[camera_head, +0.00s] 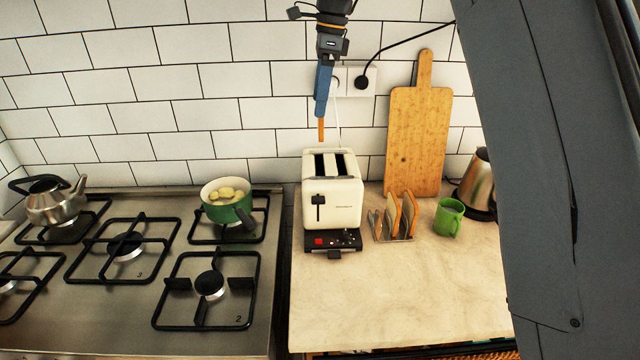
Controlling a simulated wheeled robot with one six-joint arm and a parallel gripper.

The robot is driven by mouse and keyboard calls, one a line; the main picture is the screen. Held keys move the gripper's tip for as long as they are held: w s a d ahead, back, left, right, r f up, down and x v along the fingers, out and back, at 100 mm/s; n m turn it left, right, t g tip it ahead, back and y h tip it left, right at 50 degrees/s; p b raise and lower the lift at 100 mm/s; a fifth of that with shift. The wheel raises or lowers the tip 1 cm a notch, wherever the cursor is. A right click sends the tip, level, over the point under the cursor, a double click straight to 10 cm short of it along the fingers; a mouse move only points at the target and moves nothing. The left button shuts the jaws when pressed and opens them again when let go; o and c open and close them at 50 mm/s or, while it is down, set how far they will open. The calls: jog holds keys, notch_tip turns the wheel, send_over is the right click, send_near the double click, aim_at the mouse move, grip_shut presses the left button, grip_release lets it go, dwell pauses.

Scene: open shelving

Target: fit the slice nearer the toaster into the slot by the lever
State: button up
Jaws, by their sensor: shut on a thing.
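My gripper (323,98) points down above the toaster, its blue fingers shut on a bread slice (321,130). The slice shows edge-on as a narrow brown strip below the fingertips, apart from the toaster. The cream toaster (346,206) stands on the counter with two dark slots on top. Its black lever (318,207) is on the front face, toward the left. The left slot (320,165) is nearer the lever's side, and the held slice appears roughly above it. A rack (397,239) right of the toaster holds more bread slices (408,214).
A green mug (449,217) and a metal kettle (479,184) stand right of the rack. A wooden board (417,140) leans on the tiled wall. A hob with a green pot (229,208) and another kettle (55,203) lies left. The front counter (400,300) is clear.

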jog(key=shift+w+f+b, duration=0.4)
jog(key=shift+f+b, duration=0.2)
jog(key=shift+f, duration=0.2)
jog(key=f+b, duration=0.1)
jog(key=w+f+b, duration=0.1)
jog(key=f+b, duration=0.2)
jog(key=f, duration=0.1)
jog(key=shift+w+b, duration=0.4)
notch_tip(320, 180, down, 10)
jog(key=p, duration=0.3)
jog(key=o, duration=0.9)
jog(key=shift+o, duration=0.5)
notch_tip(320, 180, up, 12)
jog(key=d+b, duration=0.1)
jog(key=b, duration=0.2)
jog(key=shift+d+b, duration=0.4)
